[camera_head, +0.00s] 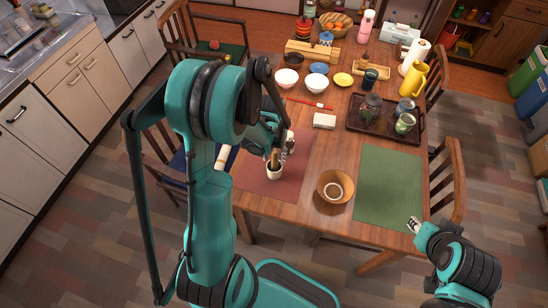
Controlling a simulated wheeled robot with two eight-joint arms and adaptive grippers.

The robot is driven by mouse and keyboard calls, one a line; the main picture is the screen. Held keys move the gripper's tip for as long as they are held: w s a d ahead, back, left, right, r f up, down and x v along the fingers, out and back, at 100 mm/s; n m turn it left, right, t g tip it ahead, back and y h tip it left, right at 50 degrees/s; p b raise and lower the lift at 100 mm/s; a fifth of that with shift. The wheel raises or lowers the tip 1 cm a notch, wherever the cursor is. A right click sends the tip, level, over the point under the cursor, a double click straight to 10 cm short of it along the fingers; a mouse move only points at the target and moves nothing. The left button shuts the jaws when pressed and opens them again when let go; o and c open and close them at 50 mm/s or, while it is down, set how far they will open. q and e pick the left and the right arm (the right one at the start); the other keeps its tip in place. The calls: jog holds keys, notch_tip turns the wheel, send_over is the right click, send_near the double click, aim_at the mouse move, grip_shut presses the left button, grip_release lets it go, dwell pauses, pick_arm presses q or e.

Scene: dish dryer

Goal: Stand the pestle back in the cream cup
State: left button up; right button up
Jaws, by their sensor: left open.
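The cream cup (275,174) stands upright on the dark red mat at the table's near left. The brown pestle (274,158) is upright with its lower end inside the cup's rim and its handle sticking up. My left gripper (286,150) is open just above and to the right of the pestle, partly hidden by its own arm. I cannot tell whether its fingers touch the pestle. My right gripper (413,225) is by the near right table edge, beside the green mat, far from the cup; its fingers are too small to read.
A brown bowl (336,187) stands right of the red mat (298,178). The green mat (389,187) is bare. A white block (324,121) and a red utensil (308,104) lie farther back. A dark tray (357,124) holds a jar and cups. Several bowls stand behind.

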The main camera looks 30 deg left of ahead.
pick_arm(q)
jog(key=r+p, duration=0.1)
jog(key=r, duration=0.4)
jog(key=r+p, duration=0.2)
jog(key=r, duration=0.3)
jog(key=shift+s+r, duration=0.2)
jog(key=shift+r, duration=0.1)
jog(key=s+d+r+m+t, duration=0.2)
jog(key=s+d+r+t, duration=0.5)
jog(key=s+d+r, duration=0.3)
notch_tip(320, 180, up, 2)
jog(key=shift+s+d+r+m, duration=0.15)
jog(key=shift+d+r+m, duration=0.15)
jog(key=shift+m, duration=0.1)
notch_tip(320, 180, down, 3)
jog(key=b, duration=0.3)
jog(key=shift+f, duration=0.2)
